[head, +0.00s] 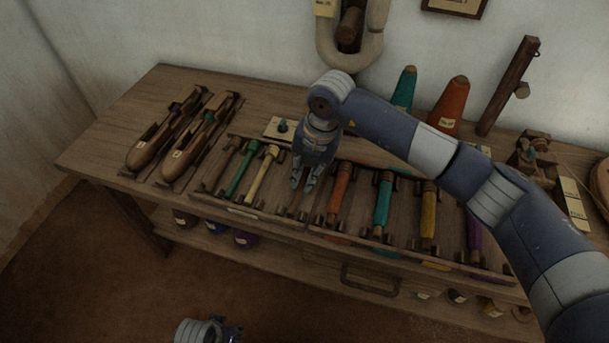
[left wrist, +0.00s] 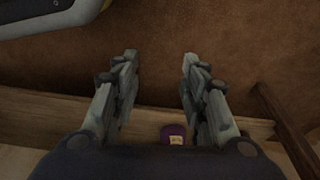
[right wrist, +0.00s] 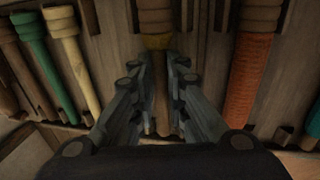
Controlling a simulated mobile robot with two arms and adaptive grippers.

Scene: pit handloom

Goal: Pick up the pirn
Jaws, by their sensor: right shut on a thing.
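My right gripper (head: 304,186) reaches down to the pirn rack on the bench. In the right wrist view its fingers (right wrist: 160,92) are shut on a brown wooden pirn (right wrist: 162,110) with a yellow band, between the cream pirn (right wrist: 75,65) and the orange pirn (right wrist: 249,80). In the head view the gripper hides most of this pirn; I cannot tell whether it still touches the rack. My left gripper (head: 232,334) is low at the bottom edge, away from the bench; the left wrist view shows its fingers (left wrist: 160,75) open and empty.
The rack (head: 245,210) also holds green, teal, yellow and purple pirns. Two wooden shuttles (head: 165,135) lie at the bench's left. Teal and orange cones (head: 450,105) stand behind my right arm. A shelf below holds several small jars (head: 215,228). Floor in front is clear.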

